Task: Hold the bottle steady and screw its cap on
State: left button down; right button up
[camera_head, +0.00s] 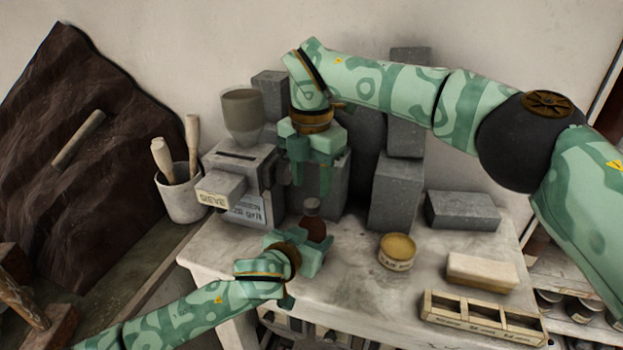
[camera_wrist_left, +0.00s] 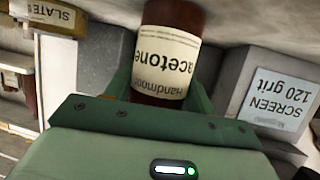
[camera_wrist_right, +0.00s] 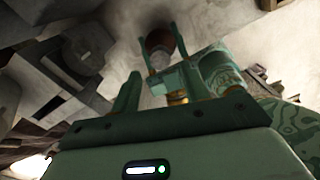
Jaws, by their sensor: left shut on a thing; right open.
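The brown bottle (camera_head: 314,229) stands on the pale worktop, and its "acetone" label (camera_wrist_left: 170,62) shows upside down in the left wrist view. My left gripper (camera_head: 313,247) is shut on the bottle's body from the front, with a finger on either side. My right gripper (camera_head: 311,184) is open and empty, pointing down above the cap and apart from it. The bottle (camera_wrist_right: 158,41) also shows beyond my right fingers in the right wrist view.
A grey box labelled "SCREEN 120 grit" (camera_head: 247,208) stands left of the bottle, below a hopper (camera_head: 242,115). Grey blocks (camera_head: 397,190) crowd behind and right. A round tin (camera_head: 397,252), a pale block (camera_head: 482,271) and a divided wooden tray (camera_head: 480,318) lie right. Worktop between bottle and tin is clear.

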aim_at(312, 203)
jog(key=shift+a+r, duration=0.25)
jog(key=shift+a, duration=0.05)
jog(key=shift+a+r+n, duration=0.15)
jog(key=shift+r+n, duration=0.2)
jog(key=shift+n, duration=0.25)
jog(key=n, duration=0.2)
jog(key=r+n, duration=0.1)
jog(key=n, duration=0.1)
jog(key=shift+r, duration=0.2)
jog(key=n, duration=0.4)
jog(key=shift+d+r, duration=0.3)
jog(key=shift+r, duration=0.1)
jog(key=n, duration=0.3)
jog(key=shift+d+n, duration=0.2)
jog(key=shift+n, duration=0.1)
jog(key=shift+f, duration=3.95)
